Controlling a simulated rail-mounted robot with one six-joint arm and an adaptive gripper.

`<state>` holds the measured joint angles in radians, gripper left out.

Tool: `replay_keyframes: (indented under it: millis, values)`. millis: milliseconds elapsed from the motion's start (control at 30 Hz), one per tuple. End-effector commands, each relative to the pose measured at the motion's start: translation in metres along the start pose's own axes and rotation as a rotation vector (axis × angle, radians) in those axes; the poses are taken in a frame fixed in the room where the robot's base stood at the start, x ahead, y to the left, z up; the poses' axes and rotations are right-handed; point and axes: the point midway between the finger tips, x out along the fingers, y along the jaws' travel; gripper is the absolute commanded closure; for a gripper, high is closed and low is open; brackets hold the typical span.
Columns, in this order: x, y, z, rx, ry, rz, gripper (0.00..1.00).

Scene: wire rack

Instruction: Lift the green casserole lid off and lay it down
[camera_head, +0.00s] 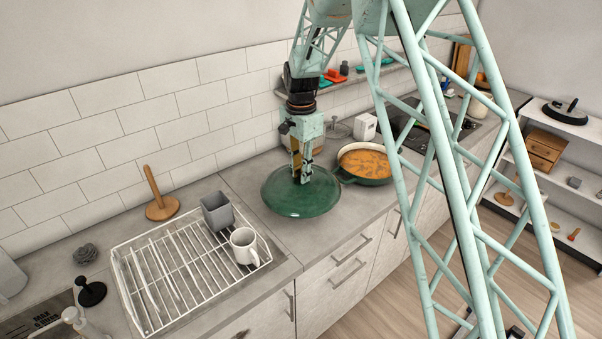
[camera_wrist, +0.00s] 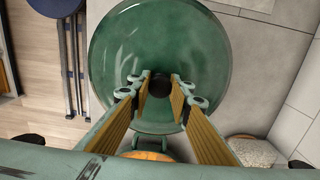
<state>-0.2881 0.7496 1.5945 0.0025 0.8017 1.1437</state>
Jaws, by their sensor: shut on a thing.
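The green lid (camera_head: 288,204) is over the bare counter beside the rack, left of the casserole. It is about level; I cannot tell whether it touches the counter. It fills the middle of the wrist view (camera_wrist: 112,60). My gripper (camera_head: 302,179) points down at the lid's centre, its fingers shut on the dark knob. The fingertips (camera_wrist: 160,84) close around the knob in the wrist view. The green casserole (camera_head: 367,182) stands open to the right, full of orange food. Part of it shows at the bottom of the wrist view (camera_wrist: 150,156).
A white wire rack (camera_head: 180,277) with a grey cup (camera_head: 217,212) and a white mug (camera_head: 244,246) stands left of the lid. A wooden paper-roll holder (camera_head: 160,205) is behind it. The tiled wall is close behind; the counter's front edge is near the lid.

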Motion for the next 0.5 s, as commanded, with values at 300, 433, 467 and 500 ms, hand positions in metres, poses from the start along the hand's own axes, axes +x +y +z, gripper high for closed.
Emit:
replay_keyframes:
  millis: [300,433,467,500]
  values:
    - [0.008,-0.001,0.000,0.000,0.000,-0.001,1.00]
    - [0.015,-0.001,0.000,0.000,0.001,-0.001,1.00]
    - [0.017,-0.001,0.000,0.000,0.001,-0.001,1.00]
    - [0.019,-0.001,0.000,0.000,0.001,-0.002,1.00]
